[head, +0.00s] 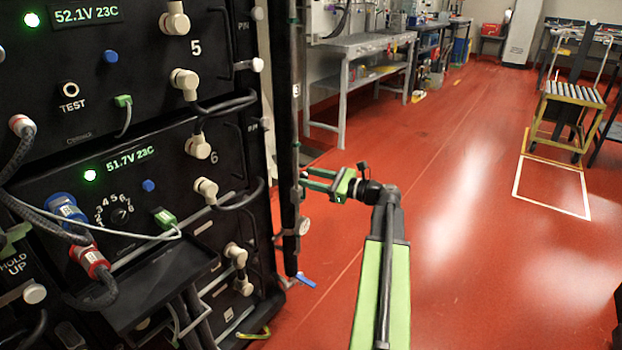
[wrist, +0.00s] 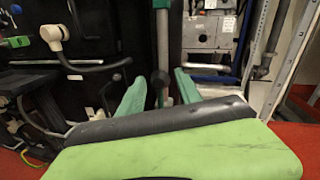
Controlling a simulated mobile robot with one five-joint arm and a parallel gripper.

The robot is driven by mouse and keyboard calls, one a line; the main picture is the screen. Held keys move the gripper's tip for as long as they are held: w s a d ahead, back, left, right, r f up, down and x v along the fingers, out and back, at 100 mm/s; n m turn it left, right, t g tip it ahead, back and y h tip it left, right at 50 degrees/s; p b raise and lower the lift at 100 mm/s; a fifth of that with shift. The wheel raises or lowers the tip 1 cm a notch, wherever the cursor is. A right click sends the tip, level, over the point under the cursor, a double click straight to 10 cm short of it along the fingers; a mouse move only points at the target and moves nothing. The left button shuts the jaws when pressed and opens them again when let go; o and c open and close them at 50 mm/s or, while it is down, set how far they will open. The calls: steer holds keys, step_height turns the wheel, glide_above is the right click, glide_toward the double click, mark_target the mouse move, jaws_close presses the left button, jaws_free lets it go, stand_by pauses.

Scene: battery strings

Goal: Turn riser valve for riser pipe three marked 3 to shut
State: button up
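A dark vertical riser pipe (head: 287,120) runs down the right side of the battery rack in the head view. Low on it is a valve with a blue lever (head: 306,281), which points out to the right. A pale round fitting (head: 304,226) sits higher on the pipe. I cannot read a 3 on the pipe. My gripper (head: 304,179) is open and empty, beside the pipe and above the blue lever. In the wrist view its green fingers stand apart (wrist: 160,88), with a vertical pipe (wrist: 162,45) and a grey fitting seen between them. Contact is not clear.
The black battery rack (head: 95,155) with cables, connectors and a jutting shelf (head: 160,285) fills the left. A metal workbench (head: 350,50) stands behind the pipe. A yellow-framed cart (head: 572,95) is at the far right.

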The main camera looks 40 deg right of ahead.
jaws_close()
stand_by(1.2)
